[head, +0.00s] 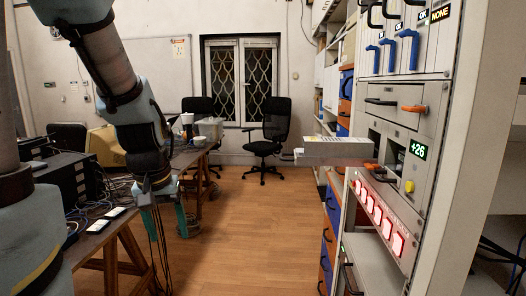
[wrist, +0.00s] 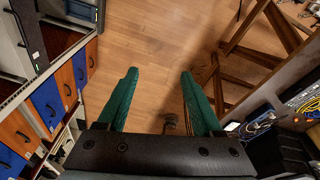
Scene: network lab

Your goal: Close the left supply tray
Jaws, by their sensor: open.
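A light grey supply tray (head: 338,152) sticks out to the left from the equipment rack (head: 392,150) in the head view, pulled well open. I take it for the left supply tray. Its inner end is beside an orange-red part and a dark opening in the rack. My gripper (head: 162,215) hangs pointing down at the left, over the floor beside the table and well apart from the tray. In the wrist view, my gripper (wrist: 158,75) shows two green fingers spread wide with only floor between them.
A wooden table (head: 120,215) with electronics and cables stands close on the left. Blue and orange drawers (head: 331,218) line the right. Office chairs (head: 267,140) stand at the back by the window. The wooden floor (head: 245,225) between table and rack is clear.

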